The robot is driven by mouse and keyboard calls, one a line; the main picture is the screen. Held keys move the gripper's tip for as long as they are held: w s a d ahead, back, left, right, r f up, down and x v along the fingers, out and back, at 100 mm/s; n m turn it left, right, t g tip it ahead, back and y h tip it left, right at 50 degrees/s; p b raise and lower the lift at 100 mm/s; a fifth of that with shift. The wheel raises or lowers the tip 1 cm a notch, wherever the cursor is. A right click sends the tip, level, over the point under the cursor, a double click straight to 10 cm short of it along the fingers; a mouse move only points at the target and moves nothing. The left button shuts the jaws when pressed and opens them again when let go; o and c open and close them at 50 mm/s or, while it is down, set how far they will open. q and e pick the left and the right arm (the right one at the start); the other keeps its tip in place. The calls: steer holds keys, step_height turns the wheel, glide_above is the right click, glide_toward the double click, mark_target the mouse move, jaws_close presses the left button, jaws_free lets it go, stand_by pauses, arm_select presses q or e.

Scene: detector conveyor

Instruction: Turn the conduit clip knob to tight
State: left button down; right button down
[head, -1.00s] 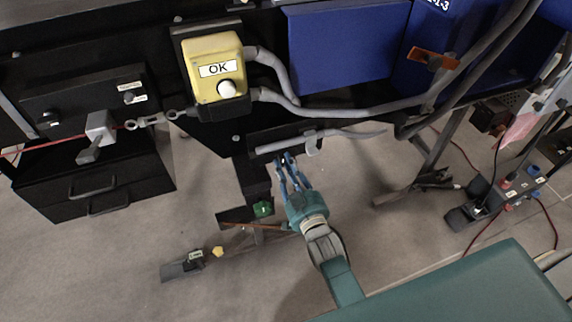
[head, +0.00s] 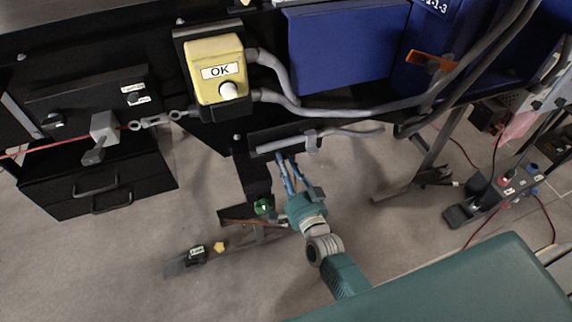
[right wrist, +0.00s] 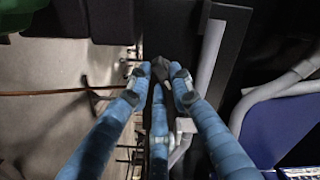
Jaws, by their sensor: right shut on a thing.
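A grey conduit (head: 350,133) lies along a black plate under the yellow box, with a light grey clip (head: 312,143) over it. My right gripper (head: 285,160) reaches up from below to the lower edge of this plate, left of the clip. In the right wrist view, its blue fingers (right wrist: 160,75) close around a small dark grey piece, which I take to be the clip knob (right wrist: 160,66). The fingers hide most of it, and its turn position cannot be read. The pale conduit (right wrist: 207,68) runs beside the fingers there. My left gripper is not in view.
A yellow OK box (head: 217,70) with a white button is above the plate. A blue panel (head: 345,45) is to the right. A grey lever block (head: 103,130) sits on the red line at left. A power strip (head: 510,185) lies on the floor at right.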

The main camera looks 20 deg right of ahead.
steer(key=m+b, duration=0.1)
steer(key=m, duration=0.5)
steer(key=shift+a+f, duration=0.1)
steer(key=shift+f, duration=0.05)
steer(key=shift+m, duration=0.4)
steer(key=c, duration=1.5)
jaws_free()
steer(key=shift+c, duration=0.2)
steer(key=shift+s, duration=0.1)
steer(key=s, duration=1.2)
steer(key=shift+w+d, duration=0.1)
steer(key=shift+d, duration=0.1)
